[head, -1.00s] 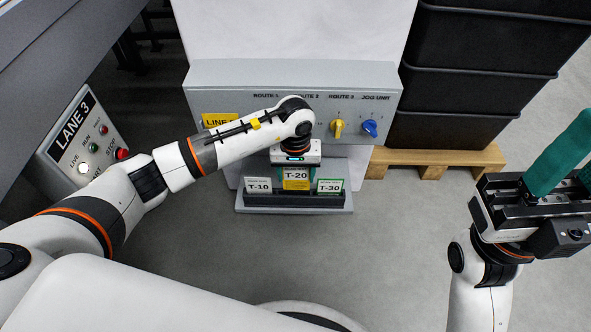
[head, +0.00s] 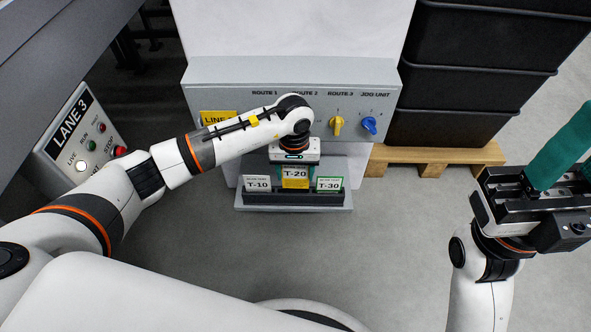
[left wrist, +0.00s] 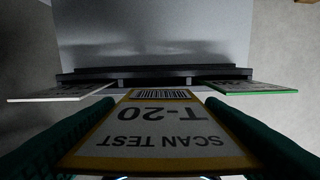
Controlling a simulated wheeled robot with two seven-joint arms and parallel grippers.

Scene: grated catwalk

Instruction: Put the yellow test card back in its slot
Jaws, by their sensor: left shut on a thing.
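The yellow-bordered T-20 test card (head: 295,178) stands at the middle of a small grey rack (head: 294,208), between the T-10 and T-30 cards, and reads a little higher than both. My left gripper (head: 295,163) is above it, pointing down and shut on it. In the left wrist view the card (left wrist: 155,135) lies between the green fingers, its barcode end toward the dark rack rail (left wrist: 160,72). Whether its lower edge is inside the slot cannot be told. My right gripper (head: 570,150) is at the far right, away from the rack, its green fingers apart and partly cut off.
The white T-10 card (head: 257,184) and green-edged T-30 card (head: 329,184) stand close on either side. Behind is a grey panel (head: 225,93) with yellow and blue knobs. A LANE 3 box (head: 78,135) is left; black crates (head: 470,85) on a pallet (head: 435,160) are right.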

